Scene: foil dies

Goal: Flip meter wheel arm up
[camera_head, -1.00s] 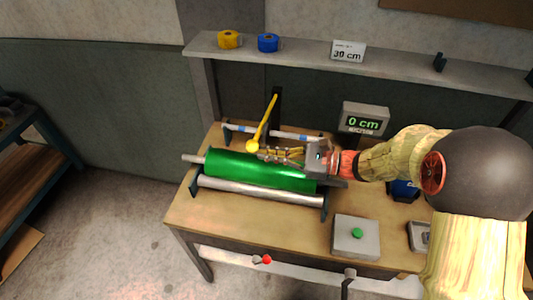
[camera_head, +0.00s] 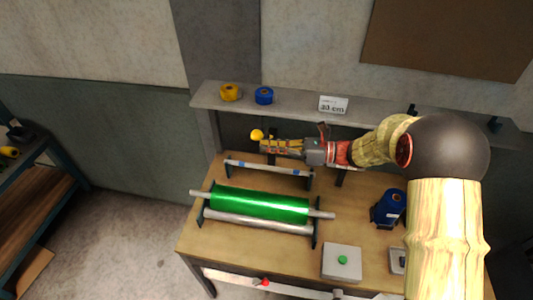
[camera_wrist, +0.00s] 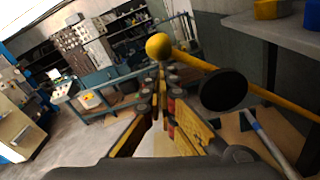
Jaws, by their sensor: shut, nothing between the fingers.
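The meter wheel arm is a yellow rod (camera_wrist: 275,99) with a yellow ball (camera_head: 257,134) at its end. In the head view the ball is raised above the back of the bench and most of the rod is hidden behind my gripper. In the wrist view the ball (camera_wrist: 158,46) is just beyond the fingertips, and a black wheel (camera_wrist: 223,90) shows in front of the rod. My gripper (camera_head: 265,146) is shut and empty, beside the ball. It also shows in the wrist view (camera_wrist: 162,75). I cannot tell whether the fingers touch the arm.
A green foil roll (camera_head: 258,204) lies across the bench (camera_head: 210,240), with a blue-banded bar (camera_head: 268,167) behind it. A grey box with a green button (camera_head: 342,260) and a blue object (camera_head: 388,208) stand to the right. The shelf (camera_head: 295,106) behind holds tape rolls and a 30 cm sign.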

